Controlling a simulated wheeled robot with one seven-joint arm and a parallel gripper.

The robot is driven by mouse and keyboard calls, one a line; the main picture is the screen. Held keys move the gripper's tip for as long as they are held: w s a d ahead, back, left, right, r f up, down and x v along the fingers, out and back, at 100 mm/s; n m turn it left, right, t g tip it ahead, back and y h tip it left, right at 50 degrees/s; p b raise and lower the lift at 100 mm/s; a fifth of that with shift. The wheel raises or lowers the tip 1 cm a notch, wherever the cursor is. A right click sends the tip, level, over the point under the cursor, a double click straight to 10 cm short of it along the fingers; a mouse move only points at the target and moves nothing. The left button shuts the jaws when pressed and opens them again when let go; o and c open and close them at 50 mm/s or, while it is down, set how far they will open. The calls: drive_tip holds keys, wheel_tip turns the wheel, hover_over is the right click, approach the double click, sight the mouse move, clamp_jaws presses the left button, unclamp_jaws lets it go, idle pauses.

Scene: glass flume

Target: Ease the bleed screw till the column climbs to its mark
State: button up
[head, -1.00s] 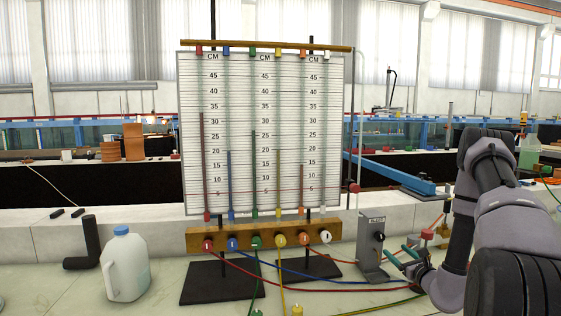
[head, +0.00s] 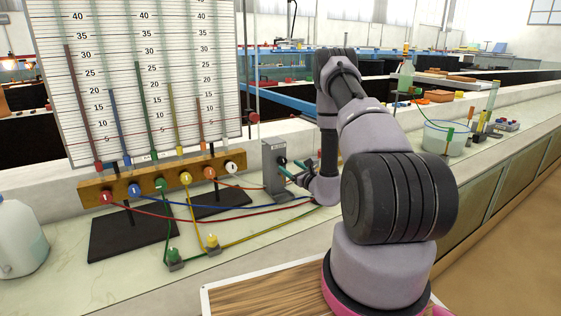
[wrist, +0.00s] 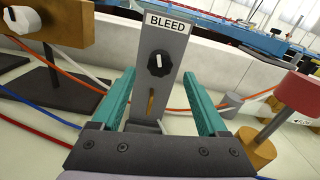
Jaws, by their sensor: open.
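The bleed post (head: 272,178) is a grey upright plate labelled BLEED. Its screw is a round black knob (wrist: 158,63) with a white pointer mark, above a slot with a brass-coloured strip (wrist: 151,101). My gripper (wrist: 157,75) is open, its teal fingers on either side of the post in the wrist view, with nothing between them touching the knob that I can see. In the head view the gripper (head: 289,170) is beside the post. The gauge board (head: 130,90) carries several coloured columns at different heights, including red (head: 80,100) and green (head: 146,105). Its top is cut off.
A wooden manifold (head: 125,186) with numbered coloured taps stands below the board. Coloured hoses (head: 262,206) cross the bench near the post. A red-capped valve (wrist: 297,92) stands close to the right finger. A white jug (head: 18,240) stands at left.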

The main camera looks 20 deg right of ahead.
sight(284, 162)
drive_tip(key=shift+w+a, duration=0.2)
drive_tip(key=shift+w, duration=0.7)
drive_tip(key=shift+w+a, duration=0.15)
drive_tip(key=shift+w, duration=0.8)
drive_tip(key=shift+w+a, duration=0.2)
drive_tip(key=shift+w, duration=0.7)
